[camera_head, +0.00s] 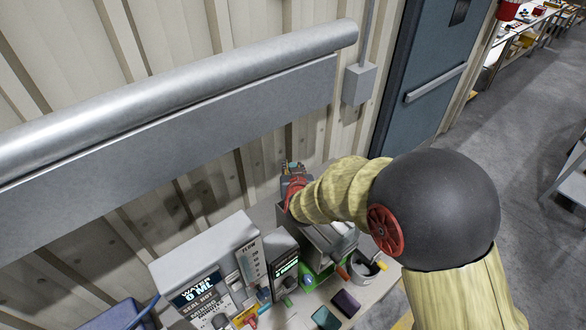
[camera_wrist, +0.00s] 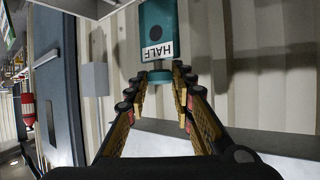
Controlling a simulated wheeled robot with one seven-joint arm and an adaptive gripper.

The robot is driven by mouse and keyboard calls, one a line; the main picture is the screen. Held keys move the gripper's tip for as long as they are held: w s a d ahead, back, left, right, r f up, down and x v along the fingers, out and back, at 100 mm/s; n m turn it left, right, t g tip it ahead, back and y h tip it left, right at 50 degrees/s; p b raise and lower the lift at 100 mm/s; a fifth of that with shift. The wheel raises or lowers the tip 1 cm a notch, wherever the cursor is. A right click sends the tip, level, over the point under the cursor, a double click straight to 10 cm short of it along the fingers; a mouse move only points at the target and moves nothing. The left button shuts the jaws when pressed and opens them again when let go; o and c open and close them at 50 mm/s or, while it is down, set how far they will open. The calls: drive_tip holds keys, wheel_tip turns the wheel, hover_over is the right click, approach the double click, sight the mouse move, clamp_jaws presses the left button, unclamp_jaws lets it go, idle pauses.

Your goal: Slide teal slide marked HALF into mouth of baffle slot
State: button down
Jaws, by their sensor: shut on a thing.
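The teal slide (camera_wrist: 158,28) marked HALF fills the top middle of the wrist view, its white label upside down and a dark round spot above the lettering. My gripper (camera_wrist: 160,76) is shut on the small tab at the slide's near end, with the slide pointing away from the fingers. In the head view my gripper (camera_head: 293,172) is small and partly hidden behind my arm, near the wall. A grey metal box (camera_head: 326,240) stands below my wrist in the head view. I cannot make out the baffle slot's mouth.
A white machine (camera_head: 212,262) with a display reading WATER 0 ML stands left on the bench. A dark green pad (camera_head: 326,318), a purple pad (camera_head: 345,303) and a white pot (camera_head: 366,270) lie at the front. A large pipe (camera_head: 180,95) runs along the wall above.

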drive_tip(key=shift+f+b, duration=3.2)
drive_tip(key=shift+f, duration=0.35)
drive_tip(key=c, duration=1.5)
unclamp_jaws()
drive_tip(key=shift+o, duration=0.2)
drive_tip(key=v, duration=1.2)
drive_tip(key=s+d+g+y+b, duration=0.1)
drive_tip(key=s+b, duration=0.1)
drive_tip(key=b, duration=0.1)
drive_tip(key=s+f+g+b, duration=0.1)
drive_tip(key=s+b, duration=0.2)
drive_tip(key=b, duration=0.1)
drive_tip(key=s+d+n+g+y+b, duration=0.1)
drive_tip(key=s+b, duration=0.2)
drive_tip(key=shift+d+f+y+b, duration=0.3)
drive_tip(key=shift+b, duration=0.1)
drive_tip(key=s+d+f+g+h+b, duration=0.1)
drive_tip(key=s+d+b, duration=0.3)
drive_tip(key=s, duration=0.5)
drive_tip(key=s+d+f+m+g+h+b, duration=0.1)
drive_tip(key=s+d+f+g+b, duration=0.2)
drive_tip(key=s+d, duration=0.4)
drive_tip(key=shift+s+f+h+b, duration=0.4)
drive_tip(key=shift+s+f+b, duration=0.3)
drive_tip(key=shift+s+b, duration=0.15)
